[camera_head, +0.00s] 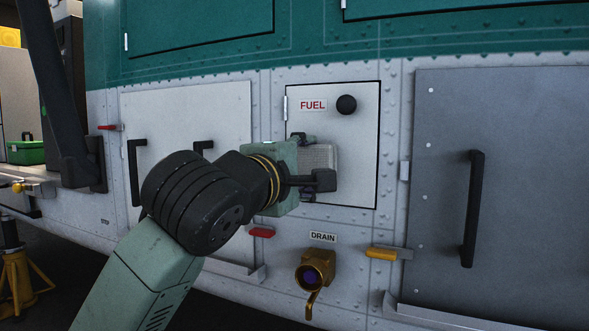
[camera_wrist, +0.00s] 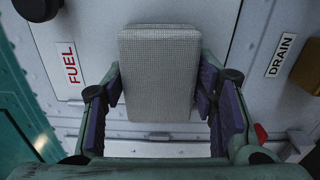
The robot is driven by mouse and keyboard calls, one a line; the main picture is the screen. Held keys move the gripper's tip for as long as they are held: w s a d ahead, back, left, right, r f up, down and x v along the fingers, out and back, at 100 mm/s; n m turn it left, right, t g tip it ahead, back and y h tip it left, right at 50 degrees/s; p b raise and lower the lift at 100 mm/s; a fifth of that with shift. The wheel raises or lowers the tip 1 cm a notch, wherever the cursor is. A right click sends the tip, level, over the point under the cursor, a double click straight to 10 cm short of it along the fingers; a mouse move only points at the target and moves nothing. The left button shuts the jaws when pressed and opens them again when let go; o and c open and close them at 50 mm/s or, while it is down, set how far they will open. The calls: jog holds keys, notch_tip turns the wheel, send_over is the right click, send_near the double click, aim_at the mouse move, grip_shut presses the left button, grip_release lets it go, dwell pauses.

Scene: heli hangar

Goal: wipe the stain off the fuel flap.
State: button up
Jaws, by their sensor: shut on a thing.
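The fuel flap (camera_head: 360,150) is a white square panel, closed, with a red FUEL label (camera_head: 312,105) and a round black knob (camera_head: 346,104). My gripper (camera_head: 310,168) is shut on a light grey, woven-looking pad (camera_head: 325,156) at the flap's lower left. The pad appears to lie at or very near the flap's face; contact is not certain. In the wrist view the pad (camera_wrist: 160,72) stands between both fingers, beside the FUEL label (camera_wrist: 68,64). I see no stain on the visible part of the flap; the area behind the pad and gripper is hidden.
Below the flap are a DRAIN label (camera_head: 322,237), a brass drain valve (camera_head: 315,272), a red handle (camera_head: 261,233) and a yellow handle (camera_head: 382,253). A grey door (camera_head: 520,190) with a long black handle (camera_head: 472,208) is at right. A green box (camera_head: 26,152) sits far left.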

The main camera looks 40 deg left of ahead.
jog(key=shift+w+d+b, duration=0.2)
jog(key=shift+d+b, duration=0.1)
jog(key=shift+d, duration=0.45)
jog(key=shift+s+a, duration=0.15)
jog(key=shift+a, duration=0.9)
jog(key=shift+s+a, duration=0.15)
jog(key=shift+a, duration=0.9)
jog(key=shift+s+f, duration=0.15)
jog(key=shift+s, duration=0.2)
jog(key=shift+d+b+v, duration=0.2)
jog(key=shift+b+v, duration=0.3)
jog(key=shift+v, duration=2.15)
jog(key=v, duration=0.3)
